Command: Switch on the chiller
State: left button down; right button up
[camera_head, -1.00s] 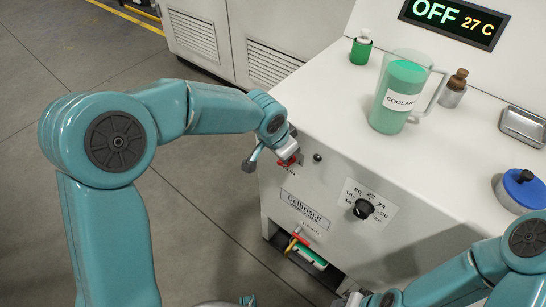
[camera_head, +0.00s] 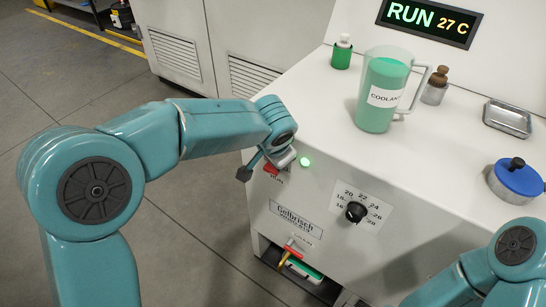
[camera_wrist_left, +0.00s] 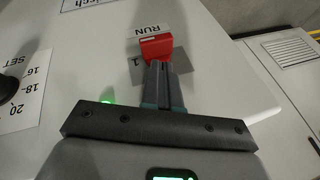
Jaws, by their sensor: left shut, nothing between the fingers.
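The chiller (camera_head: 300,175) is a white cabinet with a sloped front panel. Its display (camera_head: 430,22) reads RUN and 27 C. A green lamp (camera_head: 305,162) is lit on the panel and glows in the left wrist view (camera_wrist_left: 107,101). The red RUN switch (camera_wrist_left: 156,47) sits just beyond my left gripper's fingertips (camera_wrist_left: 160,68). In the head view the switch (camera_head: 271,169) is partly covered by my left gripper. My left gripper is shut and empty, at or very near the switch. My right arm shows at lower right, but its gripper is out of view.
A black temperature dial (camera_head: 356,212) is right of the switch. A red-handled valve (camera_head: 292,251) is below. On top stand a coolant jug (camera_head: 382,95), a green bottle (camera_head: 342,52), a brown-topped bottle (camera_head: 436,85), a metal tray (camera_head: 507,118) and a blue-lidded pot (camera_head: 517,180).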

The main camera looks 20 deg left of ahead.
aim_at(273, 172)
pick_arm(q)
jog(key=s+d+r+p, duration=0.2)
jog(key=s+d+r, duration=0.4)
jog(key=r, duration=0.2)
jog(key=shift+s+d+r, duration=0.15)
jog(key=shift+s+r, duration=0.05)
jog(key=shift+r, duration=0.15)
dwell(0.4)
